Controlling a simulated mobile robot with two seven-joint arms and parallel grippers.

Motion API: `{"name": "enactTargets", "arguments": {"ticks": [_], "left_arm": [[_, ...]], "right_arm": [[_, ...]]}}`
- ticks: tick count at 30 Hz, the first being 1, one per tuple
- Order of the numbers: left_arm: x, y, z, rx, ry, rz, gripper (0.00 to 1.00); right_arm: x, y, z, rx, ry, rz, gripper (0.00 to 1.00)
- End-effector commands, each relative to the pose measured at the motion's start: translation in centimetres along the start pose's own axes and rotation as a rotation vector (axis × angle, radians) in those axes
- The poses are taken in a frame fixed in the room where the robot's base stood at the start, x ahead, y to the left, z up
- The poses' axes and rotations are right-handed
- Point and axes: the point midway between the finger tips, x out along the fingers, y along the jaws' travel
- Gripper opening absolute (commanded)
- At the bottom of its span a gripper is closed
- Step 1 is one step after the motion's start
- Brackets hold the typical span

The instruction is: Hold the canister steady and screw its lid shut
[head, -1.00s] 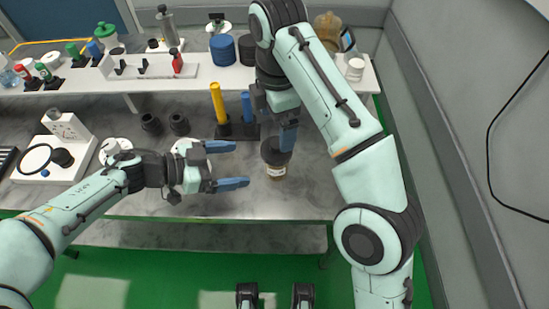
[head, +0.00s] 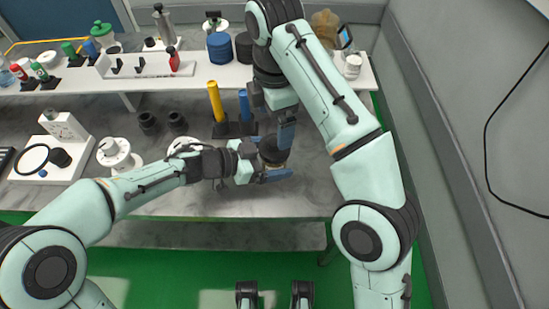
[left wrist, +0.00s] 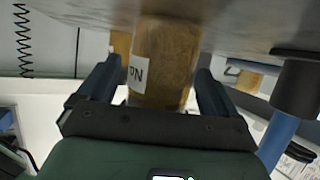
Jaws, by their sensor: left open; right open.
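The canister is a brownish amber jar with a dark lid (head: 273,150), upright on the grey bench. My left gripper (head: 268,161) is open around it, one blue finger showing on the near side. In the left wrist view, the canister's body (left wrist: 178,50) with a white label stands between the two open fingers (left wrist: 155,95), with gaps at both sides. The lid is not clearly visible there. My right gripper (head: 286,132) points down just above and beside the lid; one blue finger shows. I cannot tell whether it touches the lid.
A yellow cylinder (head: 215,101) and a blue cylinder (head: 245,105) stand in dark holders just behind the canister. A raised white shelf (head: 200,77) runs along the back. The bench right of the canister is clear.

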Motion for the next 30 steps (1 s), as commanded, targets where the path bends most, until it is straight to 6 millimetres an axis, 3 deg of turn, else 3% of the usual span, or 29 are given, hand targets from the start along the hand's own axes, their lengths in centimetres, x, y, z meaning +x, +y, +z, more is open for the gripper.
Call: {"name": "enactTargets", "arguments": {"ticks": [11, 18, 20, 30], "left_arm": [[0.45, 0.01, 0.00, 0.000, 0.000, 0.000, 0.93], [0.42, 0.00, 0.00, 0.000, 0.000, 0.000, 0.15], [0.42, -0.01, 0.00, 0.000, 0.000, 0.000, 0.00], [0.40, -0.01, 0.00, 0.000, 0.000, 0.000, 0.00]], "right_arm": [[0.00, 0.00, 0.00, 0.000, 0.000, 0.000, 0.98], [0.00, 0.00, 0.00, 0.000, 0.000, 0.000, 0.98], [0.00, 0.00, -0.01, -0.002, 0.000, 0.000, 0.98], [0.03, 0.03, -0.08, -0.266, 0.000, -0.005, 0.98]]}}
